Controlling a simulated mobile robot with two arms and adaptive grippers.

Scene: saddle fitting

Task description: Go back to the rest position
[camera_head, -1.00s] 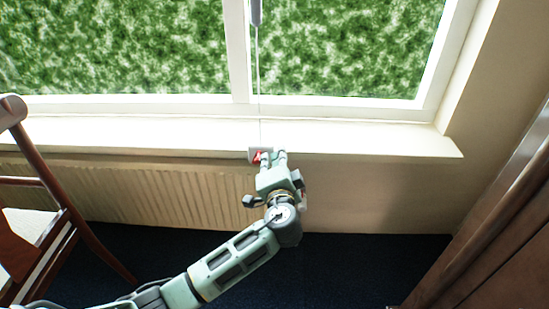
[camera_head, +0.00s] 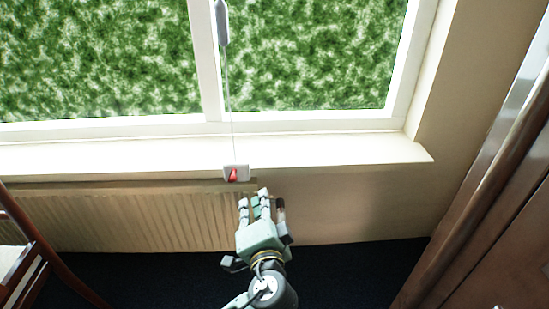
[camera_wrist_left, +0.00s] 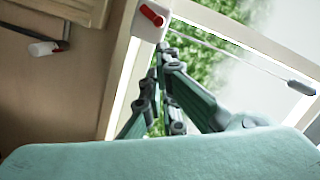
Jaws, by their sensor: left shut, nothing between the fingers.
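My left gripper (camera_head: 254,198) is shut and empty, below the window sill's front edge in the head view. A small white block with a red part (camera_head: 236,173) sits at the sill's edge, just beyond the fingertips with a gap. A thin cord runs up from it to a grey-white handle (camera_head: 222,24) in front of the window. In the left wrist view, the shut fingers (camera_wrist_left: 160,52) point toward the white block with its red part (camera_wrist_left: 152,15), and the cord leads to the handle (camera_wrist_left: 301,87). My right gripper is not in view.
A ribbed radiator (camera_head: 130,220) stands below the sill (camera_head: 330,150). A red-and-white fitting (camera_wrist_left: 45,48) projects near the wall in the wrist view. A wooden chair (camera_head: 35,255) is at left, a brown wooden piece (camera_head: 490,200) at right. Dark floor between is clear.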

